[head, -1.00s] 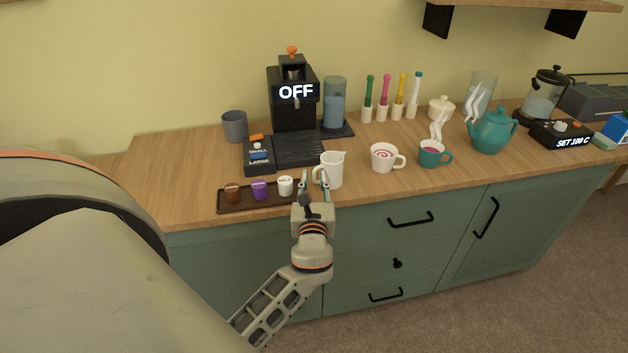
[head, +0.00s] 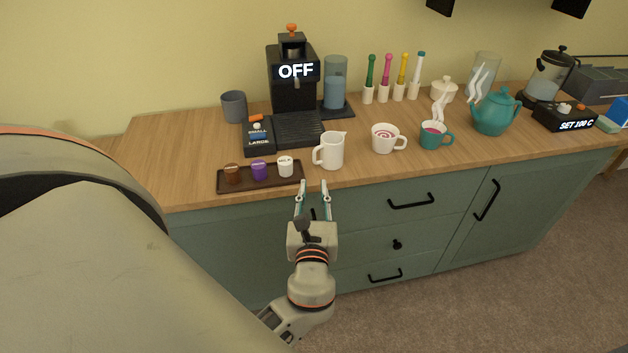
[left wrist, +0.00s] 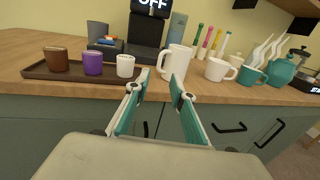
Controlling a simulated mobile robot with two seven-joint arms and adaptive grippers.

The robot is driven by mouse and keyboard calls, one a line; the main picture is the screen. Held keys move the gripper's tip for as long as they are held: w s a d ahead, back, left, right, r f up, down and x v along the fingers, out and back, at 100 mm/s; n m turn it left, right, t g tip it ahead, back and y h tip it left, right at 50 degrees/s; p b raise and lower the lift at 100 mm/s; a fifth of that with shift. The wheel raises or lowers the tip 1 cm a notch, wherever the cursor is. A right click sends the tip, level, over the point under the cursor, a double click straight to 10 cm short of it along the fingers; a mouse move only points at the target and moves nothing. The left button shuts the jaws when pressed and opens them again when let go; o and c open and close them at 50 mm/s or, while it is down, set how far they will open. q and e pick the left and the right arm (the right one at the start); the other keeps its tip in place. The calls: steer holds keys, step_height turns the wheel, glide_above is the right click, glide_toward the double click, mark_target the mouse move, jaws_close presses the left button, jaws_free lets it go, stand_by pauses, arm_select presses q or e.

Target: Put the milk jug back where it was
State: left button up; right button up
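The white milk jug (head: 331,151) stands upright on the wooden counter, right of the dark pod tray and left of the white cup with a pink swirl. It also shows in the left wrist view (left wrist: 177,62), beyond my fingers. My left gripper (head: 314,186) is open and empty, in front of the counter's front edge and apart from the jug. In the left wrist view its two teal fingers (left wrist: 160,92) are spread with nothing between them. My right gripper is not in view.
A dark tray (head: 222,187) holds brown, purple and white pods. Behind stands the coffee machine (head: 292,95) showing OFF. The swirl cup (head: 384,138), teal cup (head: 434,136) and teal teapot (head: 494,115) stand to the right. The counter's left end (head: 165,150) is clear.

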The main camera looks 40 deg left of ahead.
arm_select(q)
steer(key=s+d+f+n+g+h, duration=0.1)
steer(key=s+d+f+n+h, duration=0.2)
steer(key=f, duration=0.5)
steer(key=s+d+f+n+g+h, duration=0.1)
steer(key=d+f+n+h, duration=0.35)
steer(key=f, duration=0.25)
steer(key=s+d+f+n+g+h, duration=0.1)
steer(key=s+d+f+n+h, duration=0.5)
steer(key=n, duration=1.1)
steer(key=shift+s+d+f+g, duration=0.4)
steer(key=shift+s+d+f, duration=0.15)
steer(key=shift+s+f, duration=1.4)
